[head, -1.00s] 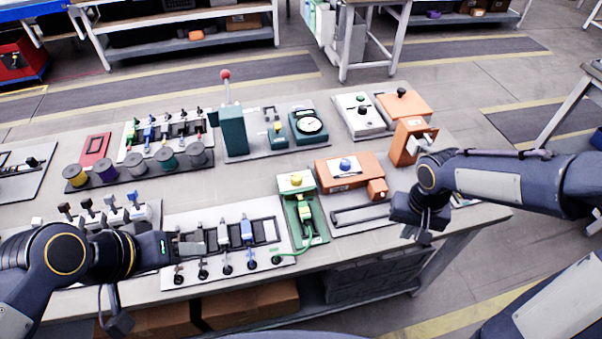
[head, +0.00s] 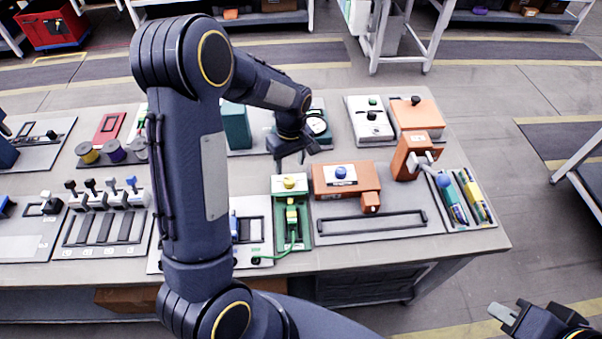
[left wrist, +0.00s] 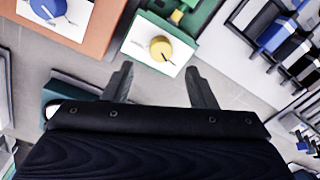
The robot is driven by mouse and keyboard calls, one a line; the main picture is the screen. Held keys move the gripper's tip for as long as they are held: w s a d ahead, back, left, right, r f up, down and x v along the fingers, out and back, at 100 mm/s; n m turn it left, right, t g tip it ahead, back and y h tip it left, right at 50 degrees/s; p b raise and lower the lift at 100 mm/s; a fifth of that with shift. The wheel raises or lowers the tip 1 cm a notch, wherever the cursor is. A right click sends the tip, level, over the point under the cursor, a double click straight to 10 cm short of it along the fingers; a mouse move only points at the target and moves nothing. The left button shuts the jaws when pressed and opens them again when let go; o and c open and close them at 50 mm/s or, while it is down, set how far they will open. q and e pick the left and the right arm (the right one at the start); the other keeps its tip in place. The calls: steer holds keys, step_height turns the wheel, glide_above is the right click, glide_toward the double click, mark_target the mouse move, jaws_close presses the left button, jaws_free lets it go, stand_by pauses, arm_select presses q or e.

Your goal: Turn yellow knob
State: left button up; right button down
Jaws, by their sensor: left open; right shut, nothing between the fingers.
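The yellow knob (head: 289,182) sits on a white plate at the back end of a green unit (head: 278,212) on the bench. In the left wrist view the yellow knob (left wrist: 160,49) is round with a dark pointer line. My left gripper (head: 290,163) hangs just behind the knob in the head view. Its open fingers (left wrist: 160,75) point toward the knob, which shows between and beyond the tips; I see no contact. My right gripper (head: 507,317) is shut and empty at the lower right, off the bench.
An orange box with a blue knob (head: 341,172) stands right of the green unit, and the blue knob also shows in the left wrist view (left wrist: 48,9). A green gauge unit (head: 318,126) is behind my left gripper. A tray of screwdrivers (head: 493,217) lies at the right edge.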

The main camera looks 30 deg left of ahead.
mark_target(289, 179)
arm_select(q)
steer(key=f, duration=0.3)
steer(key=f+p, duration=0.1)
steer(key=f, duration=0.2)
steer(key=shift+s+a+f, duration=0.1)
steer(key=shift+s+f, duration=0.1)
steer(key=shift+f, duration=0.05)
steer(key=c, duration=1)
